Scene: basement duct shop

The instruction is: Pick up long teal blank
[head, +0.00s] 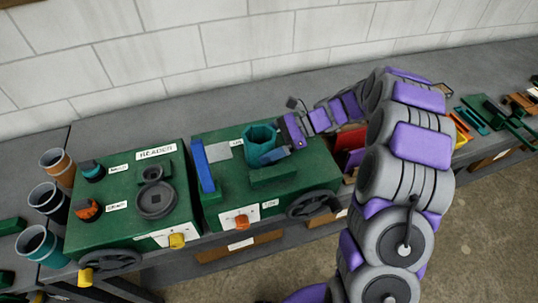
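A teal open-topped cylinder (259,141) stands on top of the right-hand green machine (320,172). My gripper (277,147) is at the right side of this cylinder, with its fingers close to or touching the wall. I cannot tell whether the fingers are shut on it. Another teal cylinder (38,246) leans at the far left, below a dark one (48,202) and an orange-brown one (57,166). Thin teal strips (472,120) lie on the bench at the right. Which teal piece is the long blank is not clear from this view.
A blue upright bar (203,166) stands on the right machine's left edge. A red piece (350,139) sits right of that machine. A white block wall (160,45) is behind the bench.

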